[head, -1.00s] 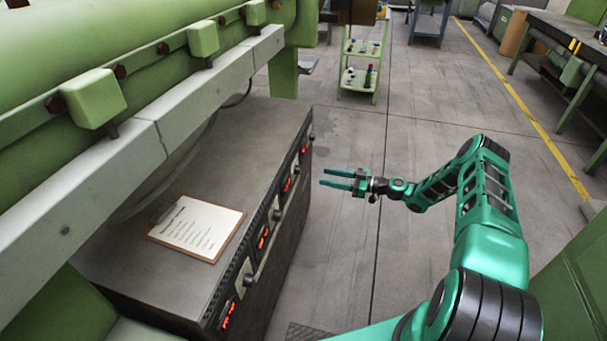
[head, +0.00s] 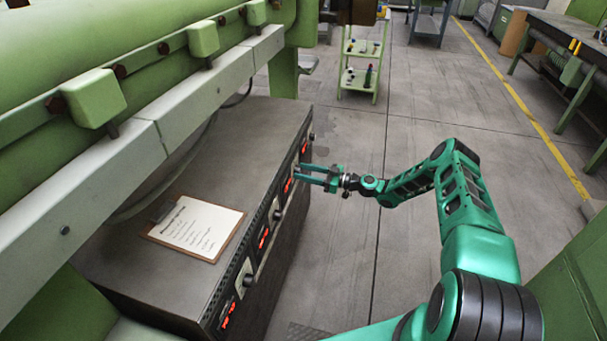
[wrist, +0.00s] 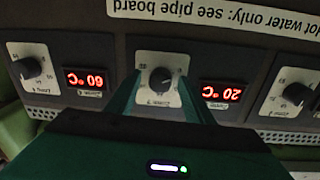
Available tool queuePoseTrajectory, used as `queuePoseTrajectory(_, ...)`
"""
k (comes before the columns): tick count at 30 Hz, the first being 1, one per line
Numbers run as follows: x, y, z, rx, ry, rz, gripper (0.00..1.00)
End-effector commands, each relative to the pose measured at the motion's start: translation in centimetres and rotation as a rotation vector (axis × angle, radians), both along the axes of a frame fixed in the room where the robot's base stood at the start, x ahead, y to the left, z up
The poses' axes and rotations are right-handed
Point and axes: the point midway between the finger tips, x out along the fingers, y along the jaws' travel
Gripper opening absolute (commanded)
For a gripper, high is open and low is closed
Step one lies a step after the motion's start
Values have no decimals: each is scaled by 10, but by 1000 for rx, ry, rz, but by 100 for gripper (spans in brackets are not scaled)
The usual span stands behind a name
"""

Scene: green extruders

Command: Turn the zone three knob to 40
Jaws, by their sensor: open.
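In the wrist view, upside down, a black round knob (wrist: 160,80) on a white plate sits between my fingertips; its small label seems to read Zone 3. My gripper (wrist: 162,92) is open, one finger on each side of the knob; contact cannot be told. A red display (wrist: 222,92) to its right reads 20 °C, and another display (wrist: 85,79) to its left reads 60 °C. In the head view my gripper (head: 298,172) is at the front of the control cabinet (head: 265,130), where its fingers hide the knob.
Neighbouring knobs show at left (wrist: 29,68) and right (wrist: 297,93) in the wrist view. A clipboard (head: 195,228) lies on the cabinet top. A rail (head: 262,262) runs along the cabinet front. Open floor (head: 345,250) lies to the right.

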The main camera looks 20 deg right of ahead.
Motion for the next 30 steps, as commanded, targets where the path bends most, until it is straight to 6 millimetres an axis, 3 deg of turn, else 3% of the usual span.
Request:
queuePoseTrajectory(9,1,2,0,-1,1,0,48)
queuePoseTrajectory(14,1,1,0,-1,1,-1,9)
queuePoseTrajectory(15,2,1,0,-1,0,-1,6)
queuePoseTrajectory(30,3,0,0,56,102,-5,6)
